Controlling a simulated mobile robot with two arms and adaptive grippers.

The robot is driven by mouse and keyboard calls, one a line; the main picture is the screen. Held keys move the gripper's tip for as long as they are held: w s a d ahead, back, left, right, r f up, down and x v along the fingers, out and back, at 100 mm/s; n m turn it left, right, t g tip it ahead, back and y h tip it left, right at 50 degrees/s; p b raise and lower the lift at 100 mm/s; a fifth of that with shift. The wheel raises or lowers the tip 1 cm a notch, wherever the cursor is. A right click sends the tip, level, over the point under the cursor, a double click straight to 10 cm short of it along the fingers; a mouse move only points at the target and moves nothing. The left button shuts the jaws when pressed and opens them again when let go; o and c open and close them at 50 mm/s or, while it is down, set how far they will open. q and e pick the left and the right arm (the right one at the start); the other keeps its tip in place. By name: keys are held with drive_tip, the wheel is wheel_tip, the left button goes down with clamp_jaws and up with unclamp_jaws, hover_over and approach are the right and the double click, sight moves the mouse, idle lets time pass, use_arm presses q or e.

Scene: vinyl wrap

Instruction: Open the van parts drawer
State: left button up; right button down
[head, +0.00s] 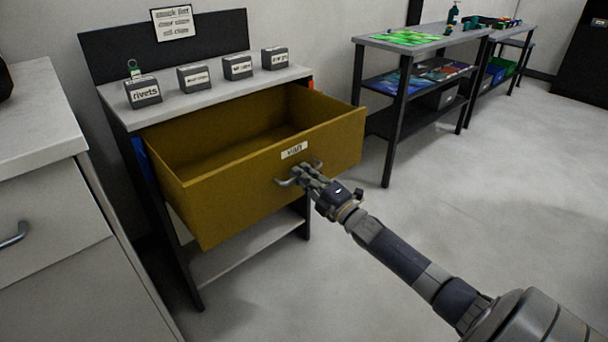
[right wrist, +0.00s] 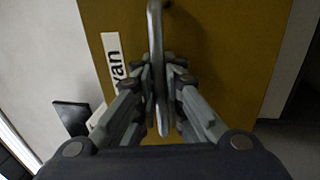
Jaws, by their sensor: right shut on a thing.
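The van parts drawer (head: 225,187) is a yellow-brown drawer pulled well out of a dark-framed bench, and its empty inside shows. Its front carries a white label (head: 294,150), which reads "van" in the right wrist view (right wrist: 113,62). A grey bar handle (head: 284,182) sits below the label. My right gripper (head: 305,174) is shut on the handle, with the fingers on either side of the bar (right wrist: 156,60) in the right wrist view. My left gripper is not in view.
Several small labelled boxes, one reading "rivets" (head: 143,92), stand on the bench top (head: 205,88). A grey cabinet (head: 40,150) stands close at the left. A worktable (head: 450,40) is at the back right. The floor at right is clear.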

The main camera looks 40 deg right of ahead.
drive_tip(key=shift+f, duration=0.1)
drive_tip(key=c, duration=1.7)
unclamp_jaws()
drive_tip(key=shift+w, duration=0.1)
drive_tip(key=v, duration=1.2)
